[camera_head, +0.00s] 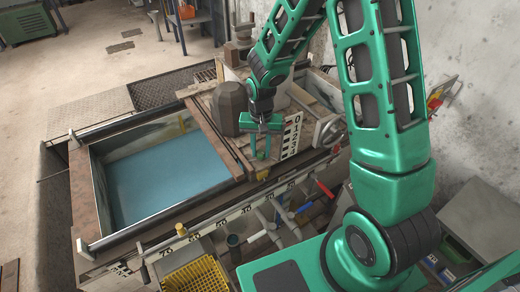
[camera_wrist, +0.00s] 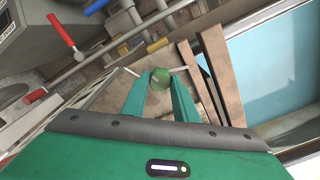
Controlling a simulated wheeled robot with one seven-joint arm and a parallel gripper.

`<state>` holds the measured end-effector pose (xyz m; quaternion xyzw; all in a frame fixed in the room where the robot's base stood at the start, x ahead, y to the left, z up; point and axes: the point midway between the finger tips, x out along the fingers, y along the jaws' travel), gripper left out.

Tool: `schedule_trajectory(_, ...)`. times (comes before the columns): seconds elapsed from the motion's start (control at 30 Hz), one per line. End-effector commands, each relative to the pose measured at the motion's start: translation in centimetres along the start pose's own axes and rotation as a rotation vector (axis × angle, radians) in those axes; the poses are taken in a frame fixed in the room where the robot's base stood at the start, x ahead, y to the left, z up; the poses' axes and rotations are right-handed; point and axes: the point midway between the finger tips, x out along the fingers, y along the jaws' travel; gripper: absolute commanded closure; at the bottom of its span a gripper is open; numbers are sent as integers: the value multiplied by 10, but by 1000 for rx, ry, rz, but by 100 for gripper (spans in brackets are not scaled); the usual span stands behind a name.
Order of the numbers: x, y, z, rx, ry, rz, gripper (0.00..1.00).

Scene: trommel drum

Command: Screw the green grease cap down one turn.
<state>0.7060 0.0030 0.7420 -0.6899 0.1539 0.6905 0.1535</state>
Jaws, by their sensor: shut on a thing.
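The green grease cap (camera_wrist: 160,77) shows in the wrist view as a small round green knob with a light mark on its top, between my fingertips. My gripper (camera_wrist: 160,88) is shut on it, one teal finger on each side. In the head view my gripper (camera_head: 262,147) points down over the wooden deck beside the tank, and the cap (camera_head: 261,156) is a small green spot between the fingers, mostly hidden. A white plate with black numbers (camera_head: 291,136) stands just right of my gripper.
A dark rounded housing (camera_head: 230,108) stands close left of my gripper. The blue-water tank (camera_head: 165,168) lies further left. A red-handled lever (camera_head: 325,189) and pipes run along the front edge. A grey handwheel (camera_head: 329,131) is at the right.

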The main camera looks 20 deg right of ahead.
Motion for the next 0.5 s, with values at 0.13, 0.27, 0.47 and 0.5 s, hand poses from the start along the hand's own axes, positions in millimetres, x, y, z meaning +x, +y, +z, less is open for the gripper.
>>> schedule_trajectory(0.13, -2, -3, -3, 78, 7, -7, 96)
schedule_trajectory(0.27, -2, -3, -2, 126, 7, -7, 96)
schedule_trajectory(0.47, -2, -3, -2, 165, 6, -8, 96)
schedule_trajectory(0.5, -2, -3, -2, 168, 6, -8, 96)
